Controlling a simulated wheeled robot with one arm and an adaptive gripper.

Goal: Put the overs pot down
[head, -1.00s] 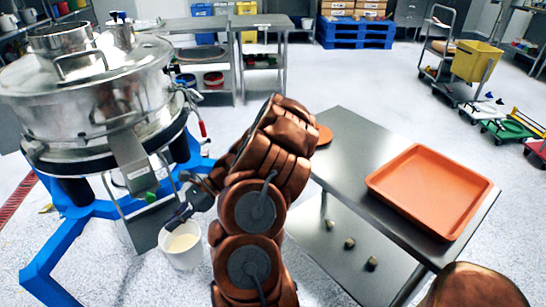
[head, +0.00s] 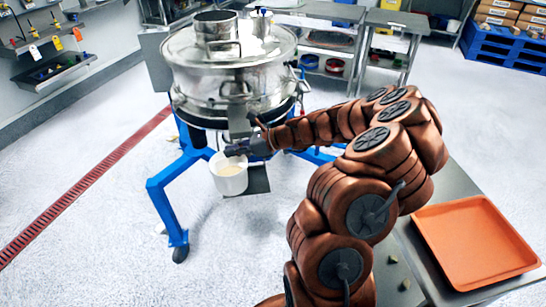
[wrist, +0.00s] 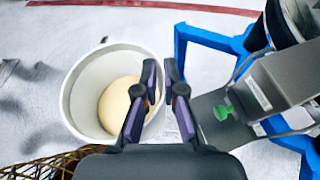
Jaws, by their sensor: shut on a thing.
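The overs pot (head: 230,180) is a white, open-topped pot with pale cream powder inside, left of centre in the head view. In the wrist view the pot (wrist: 76,88) fills the left side and the powder (wrist: 112,103) forms a rounded heap. My gripper (head: 238,149) is shut on the pot's near rim; the fingers (wrist: 162,96) come down at its right edge in the wrist view. The pot looks about upright. Its base is not clearly visible, so I cannot tell whether it touches anything below.
The steel sifter (head: 230,75) stands behind on a blue frame (head: 165,205), whose leg is close to the pot. A grey plate (head: 259,180) is beside the pot. An orange tray (head: 475,240) lies on a steel table at right.

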